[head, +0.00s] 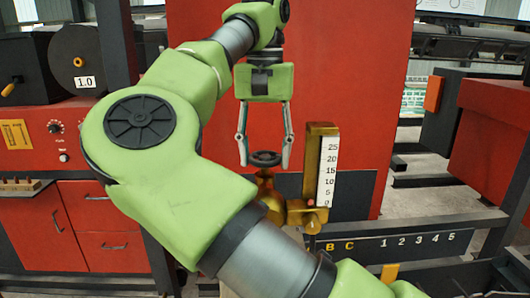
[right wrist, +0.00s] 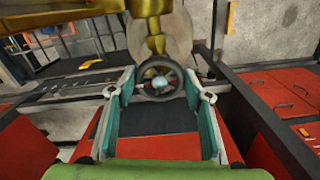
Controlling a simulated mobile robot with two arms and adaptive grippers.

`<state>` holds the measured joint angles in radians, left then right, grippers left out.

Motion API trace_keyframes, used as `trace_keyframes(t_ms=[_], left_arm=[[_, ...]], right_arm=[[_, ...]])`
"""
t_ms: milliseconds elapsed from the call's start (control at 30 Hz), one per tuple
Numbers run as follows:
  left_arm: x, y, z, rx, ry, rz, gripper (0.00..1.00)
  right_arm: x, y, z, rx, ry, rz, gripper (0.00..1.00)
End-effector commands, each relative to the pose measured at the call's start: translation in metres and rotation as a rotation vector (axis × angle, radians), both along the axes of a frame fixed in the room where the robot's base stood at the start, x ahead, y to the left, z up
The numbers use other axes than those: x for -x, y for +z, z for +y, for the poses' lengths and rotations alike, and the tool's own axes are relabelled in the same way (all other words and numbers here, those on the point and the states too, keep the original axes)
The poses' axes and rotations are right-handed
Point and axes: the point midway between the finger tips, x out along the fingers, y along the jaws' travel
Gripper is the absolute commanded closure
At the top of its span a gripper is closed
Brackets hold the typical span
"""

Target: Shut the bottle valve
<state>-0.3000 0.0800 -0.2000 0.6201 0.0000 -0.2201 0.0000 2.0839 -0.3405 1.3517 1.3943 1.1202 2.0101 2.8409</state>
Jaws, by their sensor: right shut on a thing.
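The valve has a small dark round handwheel (head: 265,158) on top of a brass-coloured valve body (head: 268,185). The handwheel also shows in the right wrist view (right wrist: 161,86), with the brass stem (right wrist: 156,42) beyond it. My right gripper (head: 264,162) points down over the valve and is shut on the handwheel, one finger at each side of its rim. In the right wrist view, the two teal-sided fingers (right wrist: 160,84) flank the wheel. The lower part of the valve and any bottle under it are hidden behind my arm. My left gripper is out of view.
A brass flow gauge (head: 316,170) with a white scale from 0 to 25 stands just right of the valve. A red cabinet (head: 345,80) is behind. A dark rail (head: 400,243) with letters and numbers runs at lower right. Red drawers (head: 105,213) stand at left.

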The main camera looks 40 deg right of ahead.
Motion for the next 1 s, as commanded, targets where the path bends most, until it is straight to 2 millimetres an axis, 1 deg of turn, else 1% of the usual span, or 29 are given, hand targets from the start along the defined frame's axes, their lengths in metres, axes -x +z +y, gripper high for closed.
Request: trace_keyframes(t_ms=[233,267,300,333,767,867,1000], left_arm=[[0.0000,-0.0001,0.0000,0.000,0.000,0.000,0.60],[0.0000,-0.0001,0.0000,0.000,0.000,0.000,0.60],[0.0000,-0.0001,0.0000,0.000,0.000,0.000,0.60],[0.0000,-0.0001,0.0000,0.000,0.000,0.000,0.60],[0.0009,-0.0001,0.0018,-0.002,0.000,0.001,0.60],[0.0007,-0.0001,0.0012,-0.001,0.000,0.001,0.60],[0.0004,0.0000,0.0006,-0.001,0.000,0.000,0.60]], right_arm=[[0.0004,-0.0004,-0.0002,-0.001,-0.005,0.001,0.76],[0.0004,-0.0004,-0.0002,-0.001,-0.005,0.001,0.52],[0.0003,-0.0004,-0.0002,-0.001,-0.004,0.001,0.41],[0.0003,-0.0004,-0.0002,-0.001,-0.004,0.001,0.37],[0.0003,0.0000,-0.0003,0.000,0.022,0.000,0.37],[0.0003,0.0000,-0.0003,0.000,0.075,0.000,0.37],[0.0004,0.0000,-0.0004,0.000,0.202,0.000,0.37]])
